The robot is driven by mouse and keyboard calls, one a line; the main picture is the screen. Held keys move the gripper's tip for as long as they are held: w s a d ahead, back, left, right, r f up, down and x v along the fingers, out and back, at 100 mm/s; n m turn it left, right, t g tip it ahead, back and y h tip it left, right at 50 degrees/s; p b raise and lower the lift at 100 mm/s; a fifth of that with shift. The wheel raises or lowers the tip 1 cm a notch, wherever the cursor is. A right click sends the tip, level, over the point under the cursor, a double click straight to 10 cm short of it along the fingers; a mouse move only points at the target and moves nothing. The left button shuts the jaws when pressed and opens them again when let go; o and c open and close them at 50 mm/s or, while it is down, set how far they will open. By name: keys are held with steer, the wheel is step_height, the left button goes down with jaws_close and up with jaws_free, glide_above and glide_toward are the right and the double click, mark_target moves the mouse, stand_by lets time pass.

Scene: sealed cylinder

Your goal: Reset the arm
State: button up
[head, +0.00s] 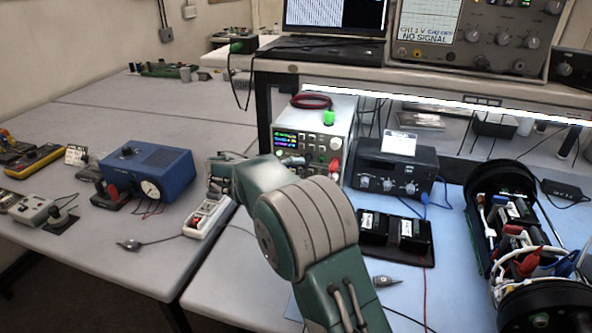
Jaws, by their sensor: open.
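My arm rises from the bottom of the head view, bends at a large green and cream joint and reaches away to the left. My gripper (222,172) is at its far end, small and partly hidden by my arm's own links. It is open, and I see nothing held in it. It appears over the gap between the left table and the workbench, near a white power strip (207,216) with a red switch. I cannot tell its height above the table.
A blue box with a dial (150,175) stands on the left table (100,265). A bench power supply (312,135), a black instrument (394,168), black modules (395,238) and an open cylinder with wiring (520,240) crowd the workbench. An oscilloscope (475,35) sits on the shelf above.

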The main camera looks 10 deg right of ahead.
steer(key=s+d+r+g+y, duration=0.1)
steer(key=s+d+r+y, duration=0.2)
steer(key=s+d, duration=0.35)
steer(key=s+d+r+g+y, duration=0.2)
steer(key=s+d+r+y, duration=0.1)
steer(key=s, duration=0.7)
steer(key=s+a+f+m+t+y, duration=0.1)
steer(key=s+y, duration=0.6)
steer(key=s, duration=1.5)
step_height(320, 180, down, 2)
steer(key=shift+a+f+t+y, duration=0.2)
steer(key=shift+a+t+y, duration=0.1)
steer(key=shift+t, duration=0.6)
